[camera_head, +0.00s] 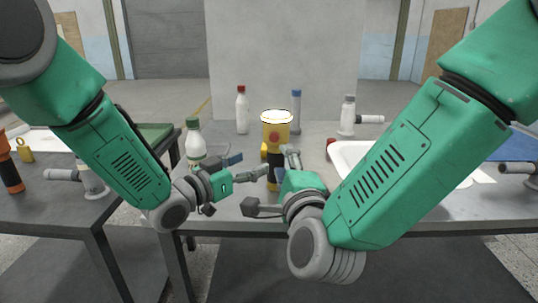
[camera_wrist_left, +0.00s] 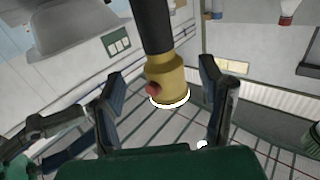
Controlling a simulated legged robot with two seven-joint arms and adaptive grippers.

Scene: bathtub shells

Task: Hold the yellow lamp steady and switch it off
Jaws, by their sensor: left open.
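The yellow lamp (camera_head: 277,128) stands upright on the grey table in the head view, with a black handle (camera_head: 273,172), a red button (camera_head: 274,137) and a bright white top. In the left wrist view the lamp (camera_wrist_left: 168,80) appears inverted, its red button (camera_wrist_left: 153,89) and glowing rim visible. My left gripper (camera_head: 251,165) is open beside the handle; in its wrist view the lamp shows between the spread fingers, with gaps on both sides. My right gripper (camera_head: 269,181) is open in front of the lamp, one finger near the handle. Contact there cannot be told.
A green-capped bottle (camera_head: 195,143) stands left of the lamp. A red-capped bottle (camera_head: 242,110) and a blue-capped bottle (camera_head: 296,112) stand behind. A white basin (camera_head: 345,158) lies to the right, partly hidden by my right arm. A grey-white fitting (camera_head: 350,117) stands behind it.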

